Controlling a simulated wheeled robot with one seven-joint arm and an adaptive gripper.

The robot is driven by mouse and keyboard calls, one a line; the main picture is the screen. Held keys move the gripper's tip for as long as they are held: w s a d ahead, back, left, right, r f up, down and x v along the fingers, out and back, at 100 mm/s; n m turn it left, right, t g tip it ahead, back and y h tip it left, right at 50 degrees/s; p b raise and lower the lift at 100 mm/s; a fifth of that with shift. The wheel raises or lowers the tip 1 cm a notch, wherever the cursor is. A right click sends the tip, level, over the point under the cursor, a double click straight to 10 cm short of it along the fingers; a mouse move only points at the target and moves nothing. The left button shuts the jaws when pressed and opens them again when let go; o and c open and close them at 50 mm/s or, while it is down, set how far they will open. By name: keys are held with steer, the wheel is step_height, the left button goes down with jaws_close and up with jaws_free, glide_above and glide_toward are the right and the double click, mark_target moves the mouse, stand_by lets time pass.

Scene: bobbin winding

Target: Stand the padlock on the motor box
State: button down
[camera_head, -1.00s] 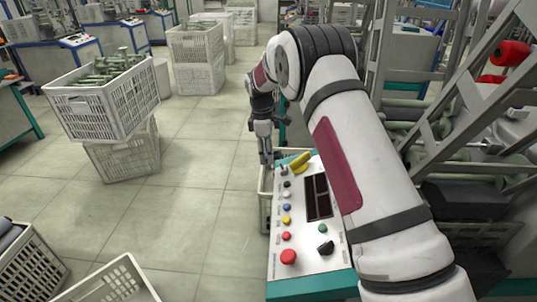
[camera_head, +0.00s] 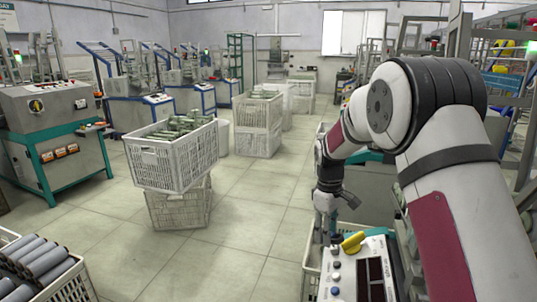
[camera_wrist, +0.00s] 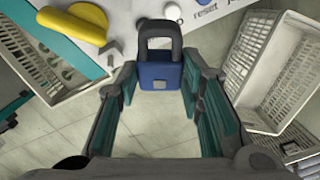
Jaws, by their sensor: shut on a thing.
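A blue padlock (camera_wrist: 160,74) with a dark shackle sits between my fingertips in the wrist view. My gripper (camera_wrist: 161,88) is shut on its body, and the shackle points to the top of that picture. In the head view my gripper (camera_head: 326,232) points down beside the far left corner of a white control panel (camera_head: 347,283); the padlock cannot be made out there. I cannot tell for sure which thing is the motor box; a grey machine cabinet (camera_head: 60,104) with a yellow sign stands at the far left.
A yellow handle-like piece (camera_head: 352,241) lies at the panel's far edge, close to my gripper. A white crate (camera_head: 311,272) is below it. Stacked crates (camera_head: 172,170) with bobbins stand on the floor at left. Grey rolls (camera_head: 35,268) fill a near-left crate. Open floor lies between.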

steer(key=s+r+m, duration=0.2)
steer(key=s+m, duration=0.3)
steer(key=s, duration=0.4)
steer(key=s+r+m, duration=0.2)
steer(key=s+m, duration=0.2)
steer(key=s, duration=0.6)
step_height(320, 180, up, 9)
steer(key=s+p, duration=0.1)
steer(key=p, duration=1.8)
steer(key=shift+s+d+f+y+p, duration=0.15)
steer(key=shift+s+d+y+p, duration=0.15)
steer(key=shift+d, duration=0.1)
